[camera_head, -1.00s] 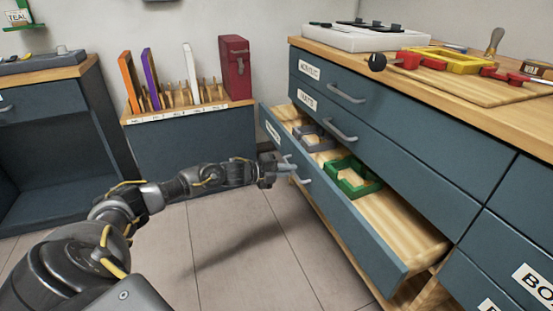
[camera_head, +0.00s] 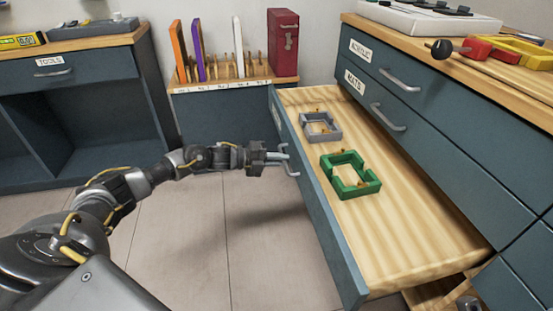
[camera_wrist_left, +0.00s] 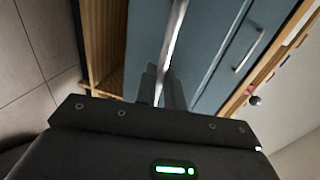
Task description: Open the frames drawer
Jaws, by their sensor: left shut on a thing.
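The frames drawer (camera_head: 410,245) is pulled well out of the blue cabinet, below the drawer labelled MATS. A grey frame (camera_head: 320,127) and a green frame (camera_head: 350,174) lie on its wooden floor. My left gripper (camera_head: 281,157) is at the drawer's front, shut on its metal handle (camera_head: 292,172). The handle also shows in the left wrist view as a pale bar (camera_wrist_left: 174,45) running between the fingers. The label on the drawer front is mostly hidden by the steep angle. My right gripper is not in view.
The MATS drawer (camera_head: 440,160) and the drawer above it are shut. A low rack (camera_head: 225,88) with upright boards and a red case (camera_head: 283,45) stands behind. A TOOLS cabinet (camera_head: 95,72) is at left. The floor (camera_head: 265,255) before the drawer is clear.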

